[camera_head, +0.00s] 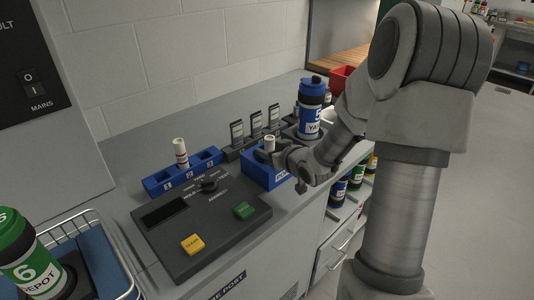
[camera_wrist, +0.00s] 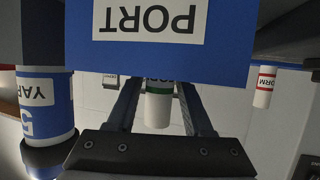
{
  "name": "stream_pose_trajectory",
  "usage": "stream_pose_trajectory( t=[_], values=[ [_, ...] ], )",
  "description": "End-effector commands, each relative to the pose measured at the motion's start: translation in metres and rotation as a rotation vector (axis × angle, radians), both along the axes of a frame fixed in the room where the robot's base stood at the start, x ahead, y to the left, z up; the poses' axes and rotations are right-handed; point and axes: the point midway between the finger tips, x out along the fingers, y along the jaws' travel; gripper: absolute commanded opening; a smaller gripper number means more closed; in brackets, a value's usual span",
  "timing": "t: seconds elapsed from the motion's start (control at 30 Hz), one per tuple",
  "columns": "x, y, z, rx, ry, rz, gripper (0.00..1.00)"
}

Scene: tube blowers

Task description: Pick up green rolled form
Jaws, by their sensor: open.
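The green rolled form is a white roll with a green band. In the wrist view the roll (camera_wrist: 158,108) lies between the two fingers of my gripper (camera_wrist: 160,100), with clear gaps on both sides. Its other end is hidden by a blue block marked PORT (camera_wrist: 225,50). In the head view a white roll top (camera_head: 270,143) shows at the blue block (camera_head: 262,172), with my gripper (camera_head: 278,155) right beside it. My gripper is open. The fingertips are partly hidden in the head view.
A red-banded roll (camera_head: 181,153) stands in a blue rack (camera_head: 165,182) to the left. A blue canister marked 5 (camera_head: 311,108) stands close behind my gripper. A control box (camera_head: 200,230) with yellow and green buttons lies in front. Dark card holders (camera_head: 255,122) stand behind.

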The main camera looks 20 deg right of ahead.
Motion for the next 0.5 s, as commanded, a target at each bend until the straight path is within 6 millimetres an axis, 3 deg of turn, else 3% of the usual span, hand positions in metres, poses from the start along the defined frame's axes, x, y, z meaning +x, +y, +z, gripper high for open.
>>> stream_pose_trajectory(
  t=[0.1,0.37,0.5],
  values=[
    [0.0001,-0.0001,0.0001,0.000,0.000,0.000,0.49],
    [0.0001,-0.0001,0.0002,0.000,0.000,0.000,0.03],
    [0.0002,-0.0001,0.0002,0.000,0.000,0.000,0.00]
  ],
)
